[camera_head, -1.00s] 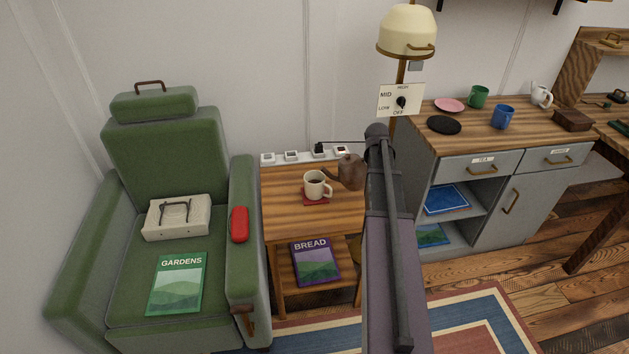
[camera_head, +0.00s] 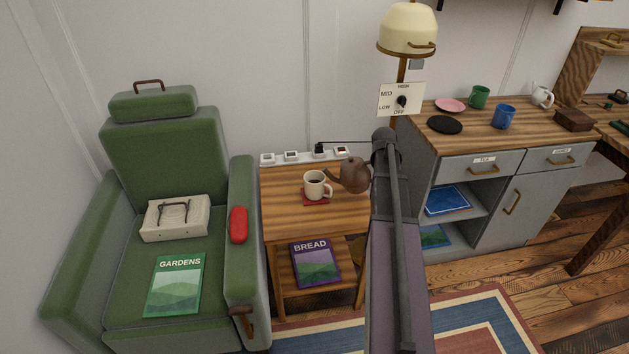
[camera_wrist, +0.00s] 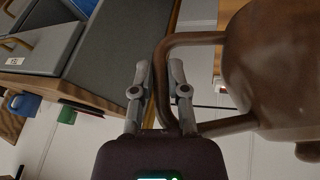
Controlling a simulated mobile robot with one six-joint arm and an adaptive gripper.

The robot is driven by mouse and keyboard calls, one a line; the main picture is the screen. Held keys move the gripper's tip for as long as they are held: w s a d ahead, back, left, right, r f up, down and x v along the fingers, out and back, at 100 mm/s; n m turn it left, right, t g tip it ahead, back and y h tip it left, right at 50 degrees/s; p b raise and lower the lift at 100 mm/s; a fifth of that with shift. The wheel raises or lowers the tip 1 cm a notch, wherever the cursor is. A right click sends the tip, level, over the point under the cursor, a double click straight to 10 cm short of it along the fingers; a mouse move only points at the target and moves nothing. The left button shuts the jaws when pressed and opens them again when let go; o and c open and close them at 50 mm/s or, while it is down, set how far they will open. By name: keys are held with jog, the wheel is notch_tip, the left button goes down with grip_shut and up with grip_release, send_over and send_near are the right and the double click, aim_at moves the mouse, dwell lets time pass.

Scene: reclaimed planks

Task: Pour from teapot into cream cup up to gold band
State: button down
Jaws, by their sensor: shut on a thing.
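The brown teapot (camera_head: 356,176) is beside the cream cup, just right of it, with its spout pointing left toward the cup. The cream cup (camera_head: 314,190) stands upright on a red coaster (camera_head: 311,203) and has dark liquid inside. Its gold band is too small to make out, so the level against it cannot be told. In the wrist view, my gripper (camera_wrist: 159,74) is shut on the handle of the teapot (camera_wrist: 275,75). No stream of liquid can be made out at the spout. My arm hides the gripper in the head view.
The wooden side table (camera_head: 283,224) has small white-framed items along its back edge and a BREAD book (camera_head: 315,263) below. The green armchair (camera_head: 165,145) stands left. The lamp (camera_head: 407,32) and grey cabinet (camera_head: 520,195) stand right. The table's front left is clear.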

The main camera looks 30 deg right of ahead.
jog(key=shift+s+d+f+y+b, duration=0.1)
jog(key=shift+d+f+y+b, duration=0.1)
jog(key=shift+f+b, duration=0.35)
jog(key=shift+s+d+f+y+b, duration=0.1)
jog(key=shift+d+f+y+b, duration=0.1)
jog(key=shift+f+b, duration=0.35)
jog(key=shift+s+d+f+y+b, duration=0.1)
jog(key=shift+d+f+b, duration=0.15)
jog(key=shift+f, duration=0.5)
jog(key=shift+s+d+f+m+t+y+b, duration=0.15)
jog(key=shift+f+t+y+b, duration=0.1)
jog(key=shift+f+b, duration=0.25)
jog(key=shift+d+f+m+t+y+b, duration=0.1)
jog(key=shift+d+f+t+y+b, duration=0.15)
jog(key=shift+f+b, duration=0.25)
jog(key=shift+s+d+f+m+t+y+b, duration=0.1)
jog(key=shift+f+m+t+y+b, duration=0.15)
jog(key=shift+f+b, duration=0.25)
jog(key=shift+r, duration=0.1)
